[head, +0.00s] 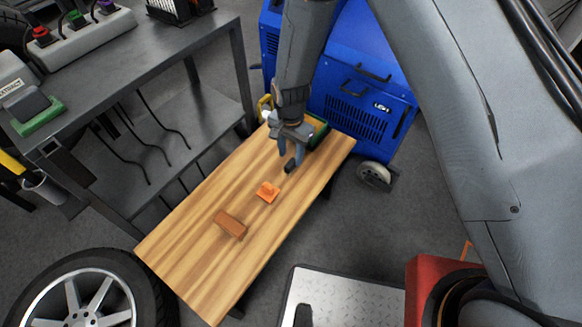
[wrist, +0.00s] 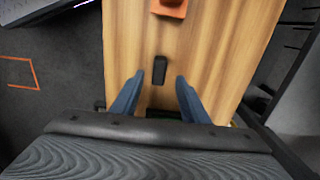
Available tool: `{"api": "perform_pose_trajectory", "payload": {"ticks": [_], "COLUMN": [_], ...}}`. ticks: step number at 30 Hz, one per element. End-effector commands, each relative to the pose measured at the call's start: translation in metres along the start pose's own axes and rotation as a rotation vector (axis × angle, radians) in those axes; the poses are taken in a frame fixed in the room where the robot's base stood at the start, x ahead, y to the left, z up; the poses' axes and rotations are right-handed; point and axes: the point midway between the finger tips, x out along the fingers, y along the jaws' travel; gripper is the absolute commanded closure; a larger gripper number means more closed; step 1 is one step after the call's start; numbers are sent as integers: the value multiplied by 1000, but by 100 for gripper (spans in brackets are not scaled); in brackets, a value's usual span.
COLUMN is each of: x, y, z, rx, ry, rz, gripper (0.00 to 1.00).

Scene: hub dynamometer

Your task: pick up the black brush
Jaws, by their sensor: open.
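The black brush (head: 290,166) is a small dark block lying on the wooden bench top (head: 190,265), near its far end in the head view. In the wrist view the black brush (wrist: 159,70) lies between and a little beyond my two fingertips. My gripper (head: 289,158) is open and above the bench, close to the brush.
An orange block (head: 267,191) and a brown block (head: 230,224) lie nearer on the bench. A green tray (head: 318,131) stands at the far end, behind my gripper. A blue cabinet (head: 365,110) stands beyond. A grey metal table (head: 100,60) flanks the left.

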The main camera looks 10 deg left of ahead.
Motion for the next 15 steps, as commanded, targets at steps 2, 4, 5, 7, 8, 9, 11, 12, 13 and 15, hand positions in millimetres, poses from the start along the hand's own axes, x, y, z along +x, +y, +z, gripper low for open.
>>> {"api": "perform_pose_trajectory", "payload": {"ticks": [2,4,5,7,8,9,11,12,13,15], "x": [9,19,23,34,38,42,47,50,50,51], "y": [1,2,3,3,3,2,2,2,2,2], "z": [1,2,2,3,3,3,3,3,2,2], "rx": [0,0,0,-1,-1,-1,-1,-1,-1,-1], "ry": [-1,-2,-2,-2,-2,-1,-1,-1,0,0], "rz": [2,3,3,3,3,2,1,1,1,0], "gripper": [59,59,59,59,59,59,59,59,59,59]}}
